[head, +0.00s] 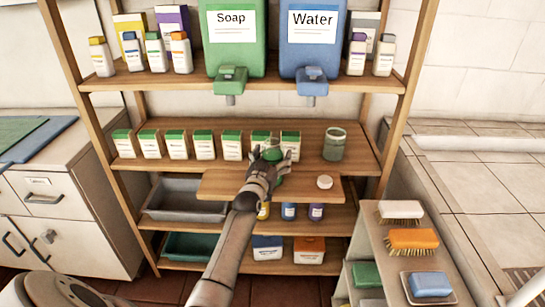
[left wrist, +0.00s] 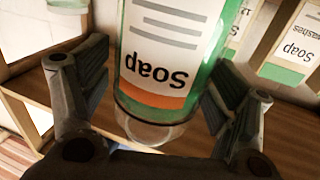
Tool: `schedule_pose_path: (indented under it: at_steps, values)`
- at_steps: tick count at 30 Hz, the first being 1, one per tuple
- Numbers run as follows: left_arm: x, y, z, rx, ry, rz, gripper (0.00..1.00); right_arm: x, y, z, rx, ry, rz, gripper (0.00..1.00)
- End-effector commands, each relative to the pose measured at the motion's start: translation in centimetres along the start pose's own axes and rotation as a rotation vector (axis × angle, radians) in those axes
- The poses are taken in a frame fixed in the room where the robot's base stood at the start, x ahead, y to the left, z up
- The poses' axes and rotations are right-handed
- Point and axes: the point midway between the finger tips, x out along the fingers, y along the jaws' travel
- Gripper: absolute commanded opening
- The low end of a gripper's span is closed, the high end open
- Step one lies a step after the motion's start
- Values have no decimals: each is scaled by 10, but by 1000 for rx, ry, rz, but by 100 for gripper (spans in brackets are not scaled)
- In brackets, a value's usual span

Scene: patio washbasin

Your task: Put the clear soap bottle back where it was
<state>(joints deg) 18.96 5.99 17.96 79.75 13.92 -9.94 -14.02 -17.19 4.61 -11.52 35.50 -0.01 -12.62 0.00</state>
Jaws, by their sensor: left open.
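The clear soap bottle (left wrist: 160,60) fills the middle of the left wrist view. It holds green liquid and has a white "Soap" label with an orange band, and a clear end. My left gripper (head: 272,153) is open, with one finger on each side of the bottle; whether they touch it I cannot tell. In the head view the gripper is over the wooden pull-out board (head: 225,187), and hides most of the bottle; only green shows between and below the fingers. My right gripper is not in view.
Several green-capped soap cartons (head: 204,145) stand in a row behind the gripper. A clear green jar (head: 334,143) stands right of them. A white lid (head: 324,182) lies on the board. Soap (head: 236,45) and water (head: 315,45) dispensers stand above. Brushes (head: 412,241) sit lower right.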

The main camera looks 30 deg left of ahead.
Motion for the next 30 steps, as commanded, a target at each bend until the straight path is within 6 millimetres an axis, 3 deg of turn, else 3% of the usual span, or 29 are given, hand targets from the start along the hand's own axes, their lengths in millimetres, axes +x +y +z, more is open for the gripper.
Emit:
schedule_pose_path:
  at_steps: [7,11,24,30]
  values:
    - [0,0,-4,0,1,0,82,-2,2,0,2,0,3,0]
    - [-10,0,-2,0,-1,1,82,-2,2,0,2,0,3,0]
    - [-89,0,-2,0,-2,0,82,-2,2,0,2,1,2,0]
    - [-113,0,-2,1,0,0,82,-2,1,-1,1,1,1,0]
